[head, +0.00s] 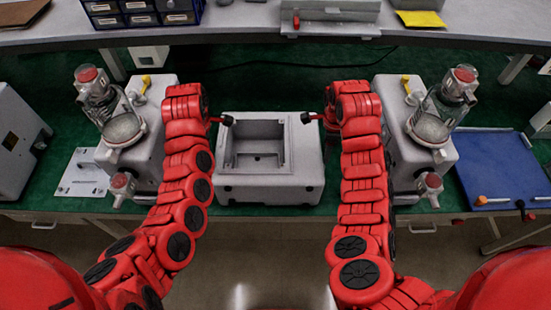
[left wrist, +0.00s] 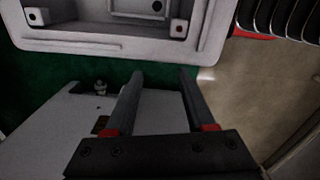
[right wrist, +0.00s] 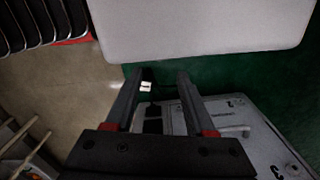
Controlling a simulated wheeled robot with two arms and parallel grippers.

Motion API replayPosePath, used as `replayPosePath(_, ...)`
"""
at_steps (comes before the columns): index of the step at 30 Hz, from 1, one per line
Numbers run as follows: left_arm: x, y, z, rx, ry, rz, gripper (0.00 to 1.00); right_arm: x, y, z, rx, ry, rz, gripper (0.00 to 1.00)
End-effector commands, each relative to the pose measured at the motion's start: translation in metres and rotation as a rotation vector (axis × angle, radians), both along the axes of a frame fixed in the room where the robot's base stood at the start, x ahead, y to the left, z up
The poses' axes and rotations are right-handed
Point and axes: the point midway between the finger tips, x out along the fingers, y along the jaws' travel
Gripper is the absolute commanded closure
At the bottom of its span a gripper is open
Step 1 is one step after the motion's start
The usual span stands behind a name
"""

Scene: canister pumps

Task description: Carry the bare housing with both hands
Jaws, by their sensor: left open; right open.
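The bare housing (head: 311,180) is a grey, open-topped box with an empty rectangular recess. It stands upright on the green bench mat between my arms. My left gripper (head: 222,120) is at its back left corner, and my right gripper (head: 312,118) is at its back right corner. In the left wrist view the open, empty jaws (left wrist: 161,74) point towards the housing's rim (left wrist: 110,46). In the right wrist view the open, empty jaws (right wrist: 161,74) point towards the housing's plain side (right wrist: 200,28). Neither gripper visibly holds the housing; actual contact is hard to tell.
Assembled canister pumps stand to the left (head: 140,155) and right (head: 405,155), close beside my arms. A blue tray (head: 500,165) with tools lies at far right, and a white plate (head: 82,175) at far left. A grey shelf (head: 240,20) with bins runs along the back.

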Motion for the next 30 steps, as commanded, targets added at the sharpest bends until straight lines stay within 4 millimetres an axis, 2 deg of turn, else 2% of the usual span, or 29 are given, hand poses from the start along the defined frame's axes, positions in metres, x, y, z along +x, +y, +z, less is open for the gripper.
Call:
replayPosePath(6,-0.002,-0.002,-0.02,-0.005,0.011,0.003,0.45,0.0,-0.001,-0.015,0.001,0.0,-0.002,0.45)
replayPosePath(15,0.0,0.0,-0.034,0.004,0.001,-0.003,0.45,-0.001,0.0,-0.035,0.001,0.004,-0.001,0.45)
replayPosePath(24,-0.002,0.0,-0.097,0.0,0.007,-0.001,0.45,-0.001,0.0,-0.097,0.002,0.004,-0.003,0.45)
replayPosePath(30,-0.001,0.0,-0.127,0.001,0.004,-0.002,0.45,-0.001,0.0,-0.127,0.005,0.004,-0.006,0.45)
